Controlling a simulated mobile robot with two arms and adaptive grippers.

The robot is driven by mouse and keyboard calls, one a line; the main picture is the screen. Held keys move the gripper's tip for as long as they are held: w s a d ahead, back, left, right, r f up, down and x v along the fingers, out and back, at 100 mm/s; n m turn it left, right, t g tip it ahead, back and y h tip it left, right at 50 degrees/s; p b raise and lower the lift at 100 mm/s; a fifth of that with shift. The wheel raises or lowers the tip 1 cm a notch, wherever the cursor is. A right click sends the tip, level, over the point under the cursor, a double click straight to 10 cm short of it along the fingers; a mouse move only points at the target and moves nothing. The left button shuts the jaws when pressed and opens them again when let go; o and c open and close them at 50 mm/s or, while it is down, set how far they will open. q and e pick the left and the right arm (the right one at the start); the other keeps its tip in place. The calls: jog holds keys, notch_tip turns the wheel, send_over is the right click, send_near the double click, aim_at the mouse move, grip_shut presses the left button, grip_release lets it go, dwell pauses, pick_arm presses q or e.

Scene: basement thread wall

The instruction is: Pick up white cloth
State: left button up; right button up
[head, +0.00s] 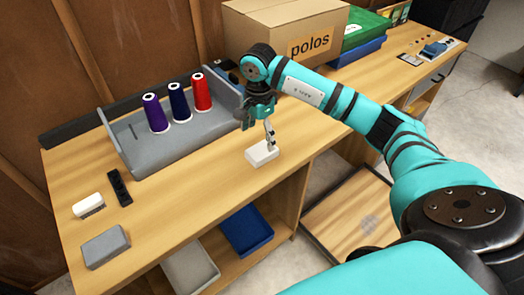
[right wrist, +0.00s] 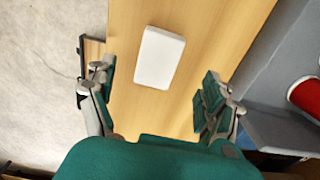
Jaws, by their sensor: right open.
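The white cloth (head: 260,155) lies as a small, flat, folded block on the wooden worktop, near its front edge. It also shows in the right wrist view (right wrist: 158,58), whole and unobstructed. My right gripper (head: 262,133) is above the cloth, pointing down. In the right wrist view my right gripper (right wrist: 157,92) has its two fingers wide apart with nothing between them, and the cloth lies ahead of the gap. My left gripper is not in either view.
A grey tray (head: 140,128) holds purple, navy and red thread cones (head: 202,93). A cardboard box (head: 285,30) stands behind my right arm. A white brush (head: 88,206), black strip (head: 119,187) and grey block (head: 106,246) lie left.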

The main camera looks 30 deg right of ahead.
aim_at(262, 149)
jog(key=shift+f, duration=0.95)
jog(key=shift+d+f+p, duration=0.25)
jog(key=shift+f+p, duration=0.1)
jog(key=shift+f, duration=1.05)
jog(key=shift+d+f+p, duration=0.2)
jog(key=shift+f+p, duration=0.15)
jog(key=shift+f, duration=1)
jog(key=shift+c, duration=0.2)
jog(key=c, duration=1.1)
